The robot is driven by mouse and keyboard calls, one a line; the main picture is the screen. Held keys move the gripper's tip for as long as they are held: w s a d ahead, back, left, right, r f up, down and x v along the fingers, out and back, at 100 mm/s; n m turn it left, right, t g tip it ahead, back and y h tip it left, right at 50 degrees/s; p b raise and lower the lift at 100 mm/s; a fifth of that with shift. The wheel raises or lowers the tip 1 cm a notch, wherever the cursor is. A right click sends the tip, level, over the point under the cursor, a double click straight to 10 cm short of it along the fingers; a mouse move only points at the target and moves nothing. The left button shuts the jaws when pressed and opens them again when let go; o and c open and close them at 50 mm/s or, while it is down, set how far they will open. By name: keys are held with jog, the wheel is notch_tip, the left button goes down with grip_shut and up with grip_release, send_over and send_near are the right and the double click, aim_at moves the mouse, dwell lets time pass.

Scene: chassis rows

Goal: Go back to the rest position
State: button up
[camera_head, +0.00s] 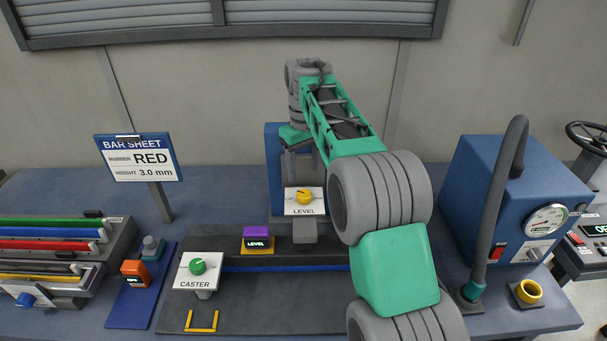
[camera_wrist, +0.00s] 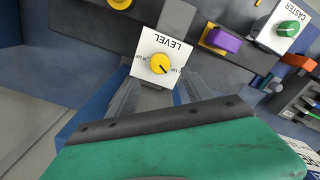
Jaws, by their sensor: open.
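My gripper (camera_head: 300,162) hangs at the end of my green and grey arm, in front of the blue upright behind the bench fixture. It is open and empty. In the head view it is just above the white LEVEL plate (camera_head: 305,201) with its yellow knob (camera_head: 304,197). In the wrist view the gripper's fingers (camera_wrist: 158,95) point toward the same LEVEL plate (camera_wrist: 158,60) and lie at either side of its lower edge. I cannot tell whether they touch it. My arm hides part of the bench to the right.
A CASTER plate with a green knob (camera_head: 198,267) and a purple block (camera_head: 256,232) stand left of the LEVEL plate. A bar rack (camera_head: 50,245) and a BAR SHEET sign (camera_head: 139,158) are farther left. A blue gauge box (camera_head: 500,190) and a grey curved post (camera_head: 500,190) stand right.

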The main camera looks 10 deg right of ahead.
jog(key=s+r+m+t, duration=0.2)
jog(key=s+r, duration=0.1)
jog(key=s, duration=0.8)
jog(key=s+f+m+t, duration=0.1)
jog(key=s+f, duration=0.2)
jog(key=s, duration=0.5)
jog(key=s+f+m+t, duration=0.1)
jog(key=s+f, duration=0.3)
jog(key=s, duration=0.4)
jog(key=shift+f, duration=0.15)
